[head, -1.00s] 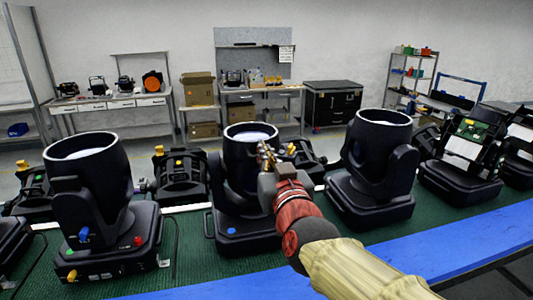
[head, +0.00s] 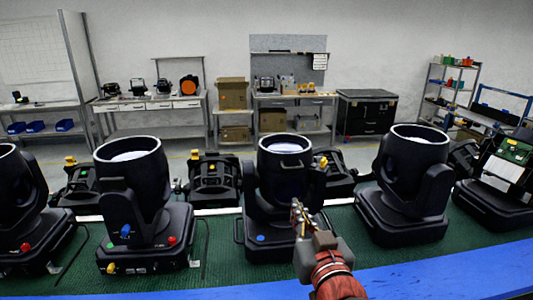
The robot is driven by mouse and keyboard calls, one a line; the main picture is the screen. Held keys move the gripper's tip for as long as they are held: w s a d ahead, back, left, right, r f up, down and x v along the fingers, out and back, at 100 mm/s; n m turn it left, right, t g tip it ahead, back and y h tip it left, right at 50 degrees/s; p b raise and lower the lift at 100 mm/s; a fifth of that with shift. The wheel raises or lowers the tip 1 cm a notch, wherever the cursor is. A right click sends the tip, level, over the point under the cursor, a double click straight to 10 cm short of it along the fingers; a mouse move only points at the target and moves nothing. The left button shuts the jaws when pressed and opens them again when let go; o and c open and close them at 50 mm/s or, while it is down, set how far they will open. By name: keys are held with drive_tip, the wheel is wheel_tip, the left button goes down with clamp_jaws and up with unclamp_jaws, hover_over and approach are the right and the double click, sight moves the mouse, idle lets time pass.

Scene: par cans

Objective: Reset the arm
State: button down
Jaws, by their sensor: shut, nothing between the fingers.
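My gripper (head: 297,208) is low in the middle of the head view, at the end of my arm with its red wrist. Its fingers are shut with nothing between them. It is in front of the middle black par can (head: 284,180) and hides part of that can's base. I cannot tell from this view how far apart they are. Another par can (head: 135,180) stands upright to the left, with a blue knob on its side. A third (head: 412,160) stands to the right.
The cans stand on a green mat (head: 215,270) with a blue edge (head: 440,270) in front. Several more lamps stand behind and at both sides. Workbenches (head: 160,103), cardboard boxes (head: 232,93), a black case (head: 366,112) and shelves (head: 447,85) are along the back wall.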

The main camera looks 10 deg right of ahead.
drive_tip(key=s+a+f+n+g+y, duration=0.1)
drive_tip(key=s+a+f+g, duration=0.1)
drive_tip(key=s+f+g, duration=0.3)
drive_tip(key=s+a+f+g+y, duration=0.1)
drive_tip(key=s+f+g, duration=0.15)
drive_tip(key=f, duration=0.55)
drive_tip(key=s+d+f+m+g+h+p, duration=0.1)
drive_tip(key=s+d+g+h, duration=0.2)
drive_tip(key=s+d, duration=0.5)
drive_tip(key=s+g, duration=0.1)
drive_tip(key=s, duration=0.3)
drive_tip(key=shift+d+f, duration=0.15)
drive_tip(key=shift+f, duration=0.05)
drive_tip(key=c, duration=2.6)
unclamp_jaws()
drive_tip(key=shift+s, duration=0.1)
